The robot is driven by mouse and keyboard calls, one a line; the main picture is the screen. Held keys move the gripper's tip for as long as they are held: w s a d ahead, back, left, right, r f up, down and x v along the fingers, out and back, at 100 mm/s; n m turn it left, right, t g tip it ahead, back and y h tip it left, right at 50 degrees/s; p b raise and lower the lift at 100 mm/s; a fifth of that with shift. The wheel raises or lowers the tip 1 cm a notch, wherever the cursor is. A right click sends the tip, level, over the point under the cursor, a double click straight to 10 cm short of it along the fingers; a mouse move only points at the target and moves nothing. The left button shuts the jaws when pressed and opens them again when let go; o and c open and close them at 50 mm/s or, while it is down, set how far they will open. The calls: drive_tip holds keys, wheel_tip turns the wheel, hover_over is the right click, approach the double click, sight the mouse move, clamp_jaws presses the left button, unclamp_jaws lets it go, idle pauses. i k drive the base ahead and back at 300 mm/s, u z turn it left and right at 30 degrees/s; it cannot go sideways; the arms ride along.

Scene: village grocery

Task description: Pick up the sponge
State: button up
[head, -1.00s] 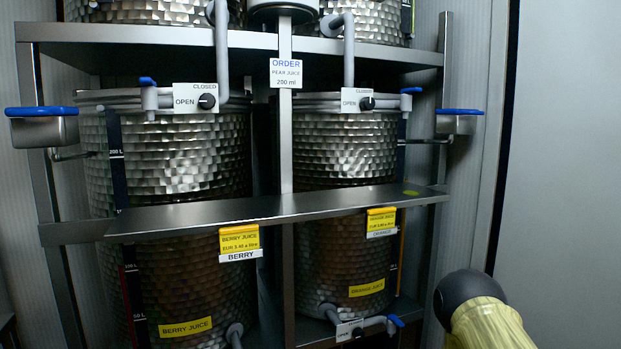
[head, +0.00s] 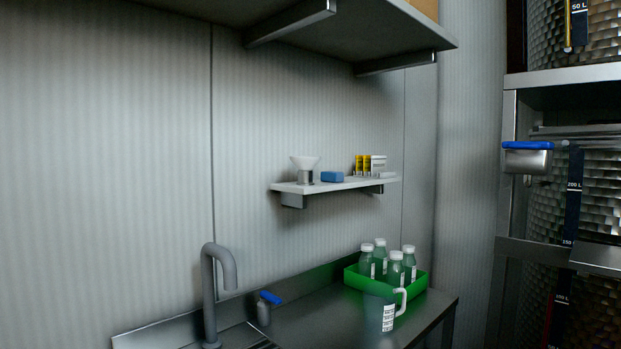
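A small blue block that looks like the sponge (head: 332,177) lies on a narrow wall shelf (head: 350,184) in the head view. It sits between a white funnel-shaped thing on its left and small yellow and white boxes on its right. My gripper and arm do not show in the current head view.
Below the shelf is a metal counter (head: 300,326) with a grey tap (head: 209,290) at its left. A green tray (head: 423,285) holds several bottles, with a jug (head: 379,314) in front. A larger shelf (head: 330,28) overhangs above. A tank rack (head: 508,165) stands at right.

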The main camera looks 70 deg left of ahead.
sight(329, 176)
drive_tip(key=u, duration=0.45)
drive_tip(key=i, duration=0.4)
drive_tip(key=u, duration=1.65)
drive_tip(key=k, duration=0.5)
drive_tip(key=z, duration=0.1)
